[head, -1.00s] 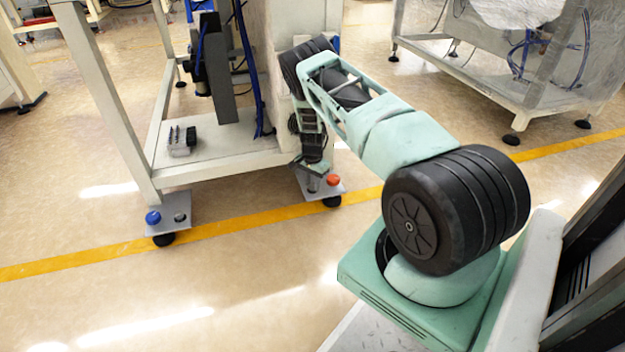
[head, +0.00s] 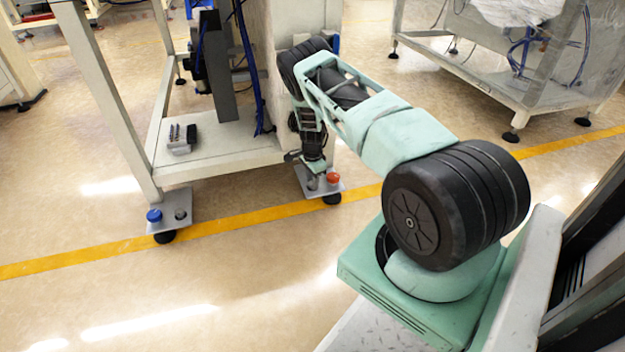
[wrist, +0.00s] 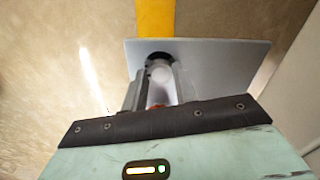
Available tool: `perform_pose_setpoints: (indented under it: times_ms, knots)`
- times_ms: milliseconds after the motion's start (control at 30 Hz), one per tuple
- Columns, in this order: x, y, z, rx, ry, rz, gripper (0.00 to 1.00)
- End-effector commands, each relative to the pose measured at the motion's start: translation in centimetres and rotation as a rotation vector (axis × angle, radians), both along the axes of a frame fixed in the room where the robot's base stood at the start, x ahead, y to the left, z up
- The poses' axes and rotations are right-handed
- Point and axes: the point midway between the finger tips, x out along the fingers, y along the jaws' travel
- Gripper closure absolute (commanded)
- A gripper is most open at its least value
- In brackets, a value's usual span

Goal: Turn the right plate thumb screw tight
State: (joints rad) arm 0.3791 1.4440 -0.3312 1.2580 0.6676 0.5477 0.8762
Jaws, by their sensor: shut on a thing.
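The right plate (head: 322,192) is a grey foot plate under the machine's right leg, and it fills the upper middle of the wrist view (wrist: 222,60). My gripper (head: 312,181) points down at this plate. In the wrist view its two fingers (wrist: 160,80) are shut on the right plate thumb screw (wrist: 160,72), whose round grey top shows between them. An orange-red knob (head: 333,177) stands on the same plate, just right of the gripper. The fingers hide much of the screw, and its thread cannot be seen.
The left plate (head: 180,226) carries a blue knob (head: 154,215) and a dark screw. The machine's lower shelf (head: 225,150) and leg stand close behind my gripper. A yellow line (head: 240,222) crosses the open floor.

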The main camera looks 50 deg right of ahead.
Motion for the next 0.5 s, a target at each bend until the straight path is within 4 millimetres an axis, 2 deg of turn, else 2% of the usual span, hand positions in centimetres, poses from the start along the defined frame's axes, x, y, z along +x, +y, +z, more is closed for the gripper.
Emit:
perform_pose_setpoints:
  times_ms: [200, 233, 300, 500]
  knots:
    - [-0.02, 0.19, -0.09, 0.003, 0.002, 0.002, 0.94]
    - [-0.02, 0.19, -0.09, 0.003, 0.001, 0.002, 0.66]
    - [-0.02, 0.17, -0.08, 0.003, 0.001, 0.002, 0.50]
    - [0.00, 0.09, -0.04, 0.001, 0.001, 0.002, 0.50]
